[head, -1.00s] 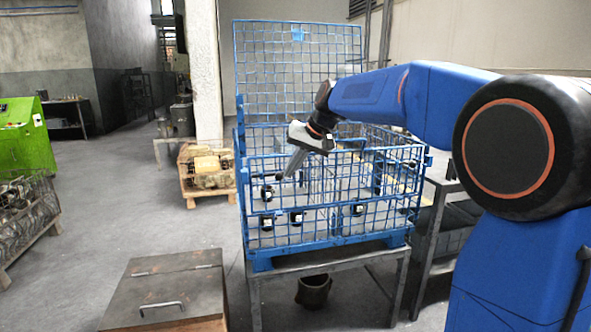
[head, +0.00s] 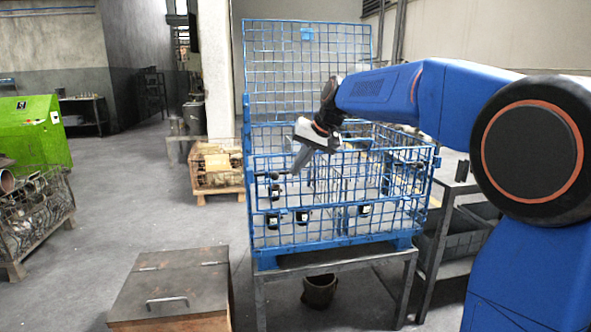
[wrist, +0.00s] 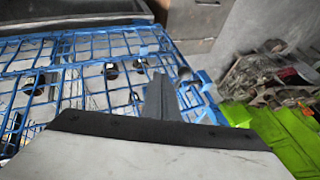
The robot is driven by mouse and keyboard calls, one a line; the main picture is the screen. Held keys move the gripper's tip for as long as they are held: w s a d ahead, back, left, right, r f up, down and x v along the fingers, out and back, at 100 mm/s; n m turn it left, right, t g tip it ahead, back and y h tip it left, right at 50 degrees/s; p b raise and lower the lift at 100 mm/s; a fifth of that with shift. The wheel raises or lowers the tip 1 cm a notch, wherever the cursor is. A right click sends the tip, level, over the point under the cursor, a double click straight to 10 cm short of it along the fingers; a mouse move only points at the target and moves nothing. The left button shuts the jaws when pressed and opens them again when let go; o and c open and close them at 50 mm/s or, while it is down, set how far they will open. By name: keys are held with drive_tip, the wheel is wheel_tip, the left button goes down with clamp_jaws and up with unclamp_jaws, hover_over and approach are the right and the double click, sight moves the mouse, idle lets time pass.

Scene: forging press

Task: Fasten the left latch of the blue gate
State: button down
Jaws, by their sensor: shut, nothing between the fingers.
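The blue wire gate (head: 340,195) is the front of a blue mesh cage that stands on a grey metal stand in the head view. Its upper left corner, where the left latch (head: 272,175) seems to be, is small and I cannot tell the latch's state. My gripper (head: 299,165) is shut and empty. In the wrist view the gripper's grey fingers (wrist: 160,98) stand in front of the blue mesh (wrist: 95,75), close to the cage's corner. I cannot tell whether they touch it.
The cage's tall back panel (head: 305,70) rises behind. Dark round parts (head: 302,217) sit inside the cage. A brown metal box (head: 172,285) stands at front left, and a grey shelf (head: 450,215) at right.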

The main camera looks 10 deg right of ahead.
drive_tip(key=v, duration=1)
drive_tip(key=shift+d, duration=0.3)
drive_tip(key=shift+r, duration=0.1)
drive_tip(key=s+d+f+h, duration=0.1)
drive_tip(key=s+d+f, duration=0.1)
drive_tip(key=s+f, duration=0.7)
drive_tip(key=s+d+f+h, duration=0.2)
drive_tip(key=s+f, duration=0.8)
drive_tip(key=s, duration=0.7)
drive_tip(key=s+d+f+n+h, duration=0.1)
drive_tip(key=s+d+f, duration=0.2)
drive_tip(key=s+f, duration=0.6)
drive_tip(key=s, duration=0.3)
drive_tip(key=shift+s+d+f, duration=0.25)
drive_tip(key=shift+s+f, duration=0.1)
drive_tip(key=shift+s, duration=0.05)
drive_tip(key=shift+r, duration=0.1)
